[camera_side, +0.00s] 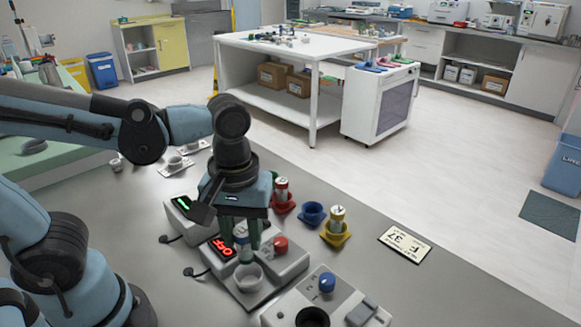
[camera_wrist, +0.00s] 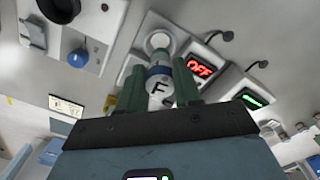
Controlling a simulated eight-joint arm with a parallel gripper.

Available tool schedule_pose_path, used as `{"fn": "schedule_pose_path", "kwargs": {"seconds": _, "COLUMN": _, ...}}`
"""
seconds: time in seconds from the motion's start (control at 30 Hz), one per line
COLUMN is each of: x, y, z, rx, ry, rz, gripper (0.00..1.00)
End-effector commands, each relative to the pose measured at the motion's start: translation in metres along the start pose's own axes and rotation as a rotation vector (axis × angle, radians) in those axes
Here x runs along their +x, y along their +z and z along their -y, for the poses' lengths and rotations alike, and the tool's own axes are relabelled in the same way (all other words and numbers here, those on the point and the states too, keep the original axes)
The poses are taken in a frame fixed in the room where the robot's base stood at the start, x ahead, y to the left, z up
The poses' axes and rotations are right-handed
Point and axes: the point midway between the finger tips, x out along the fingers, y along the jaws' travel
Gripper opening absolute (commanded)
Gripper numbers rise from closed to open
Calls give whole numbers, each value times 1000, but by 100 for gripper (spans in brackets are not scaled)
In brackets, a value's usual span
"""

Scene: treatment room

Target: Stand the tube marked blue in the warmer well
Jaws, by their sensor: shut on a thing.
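My gripper (camera_side: 240,250) is shut on the tube marked blue (camera_side: 242,237), its green fingers on either side of it. In the wrist view, the tube (camera_wrist: 159,80) shows a blue band and a black letter F between the fingers (camera_wrist: 159,92). The tube points down at the white, round warmer well (camera_side: 248,278), which also shows in the wrist view (camera_wrist: 158,37). Its lower end is at or just above the well's rim; I cannot tell whether it is inside. The warmer's display (camera_side: 221,247) reads OFF in red.
A blue holder (camera_side: 312,214) stands empty between a red-capped tube (camera_side: 282,188) in a red holder and a tube (camera_side: 337,218) in a yellow holder. A red knob (camera_side: 281,245) is beside the well. A unit with a blue knob (camera_side: 327,283) stands in front. A card (camera_side: 404,246) lies right.

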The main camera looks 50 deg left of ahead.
Motion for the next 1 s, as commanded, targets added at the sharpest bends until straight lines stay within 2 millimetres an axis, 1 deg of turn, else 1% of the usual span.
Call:
{"fn": "schedule_pose_path", "kwargs": {"seconds": 0.4, "x": 38, "y": -1, "z": -1, "rx": 1, "ry": 0, "rz": 0, "gripper": 0}}
{"fn": "schedule_pose_path", "kwargs": {"seconds": 0.5, "x": 45, "y": -1, "z": -1, "rx": 1, "ry": 0, "rz": 0, "gripper": 0}}
{"fn": "schedule_pose_path", "kwargs": {"seconds": 0.7, "x": 52, "y": 0, "z": 0, "rx": 1, "ry": 0, "rz": 0, "gripper": 0}}
{"fn": "schedule_pose_path", "kwargs": {"seconds": 1.0, "x": 53, "y": 0, "z": 0, "rx": 1, "ry": 0, "rz": 0, "gripper": 0}}
